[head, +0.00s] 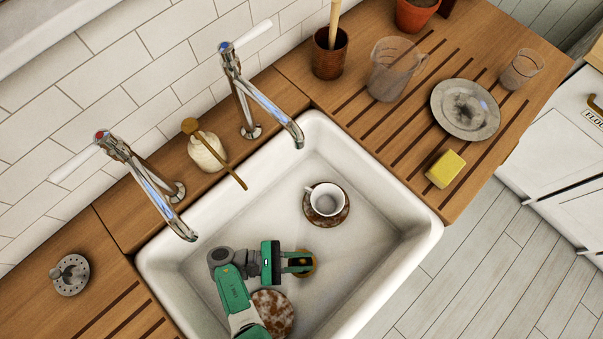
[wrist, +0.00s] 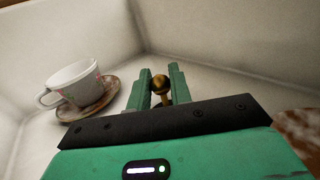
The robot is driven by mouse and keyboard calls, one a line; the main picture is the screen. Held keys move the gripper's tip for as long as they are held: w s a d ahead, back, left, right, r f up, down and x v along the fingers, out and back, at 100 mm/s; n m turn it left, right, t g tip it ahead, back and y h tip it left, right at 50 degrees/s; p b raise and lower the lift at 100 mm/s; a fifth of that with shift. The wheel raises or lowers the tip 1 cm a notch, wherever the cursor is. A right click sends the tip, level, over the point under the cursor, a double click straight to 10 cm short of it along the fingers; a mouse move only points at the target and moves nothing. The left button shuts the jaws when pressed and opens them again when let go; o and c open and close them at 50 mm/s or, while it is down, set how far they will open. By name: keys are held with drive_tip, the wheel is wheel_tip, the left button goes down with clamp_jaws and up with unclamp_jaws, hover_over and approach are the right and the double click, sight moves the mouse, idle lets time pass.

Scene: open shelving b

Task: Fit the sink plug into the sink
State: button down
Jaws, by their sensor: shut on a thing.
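The sink plug shows as a brass knob (wrist: 160,83) between my fingers in the wrist view. In the head view a round brass-brown edge of the plug (head: 312,266) shows around my fingertips. My gripper (head: 300,262) is low inside the white sink (head: 356,182), and its green fingers also show in the wrist view (wrist: 160,88). It is shut on the plug's knob. The drain hole is not visible, and I cannot tell whether the plug is seated in it or above it.
A white cup (head: 326,197) sits on a brown saucer (head: 346,210) in the sink, up and right of my gripper. A brown patterned plate (head: 274,312) lies close below my gripper. Two taps (head: 262,98) (head: 150,187) overhang the sink's back edge. The right sink floor is clear.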

sight(301, 262)
drive_tip(key=shift+f, duration=0.3)
idle(0.5)
drive_tip(key=c, duration=0.6)
unclamp_jaws()
drive_tip(key=shift+c, duration=0.2)
wheel_tip(301, 262, up, 8)
drive_tip(key=p, duration=0.8)
drive_tip(key=shift+r, duration=0.15)
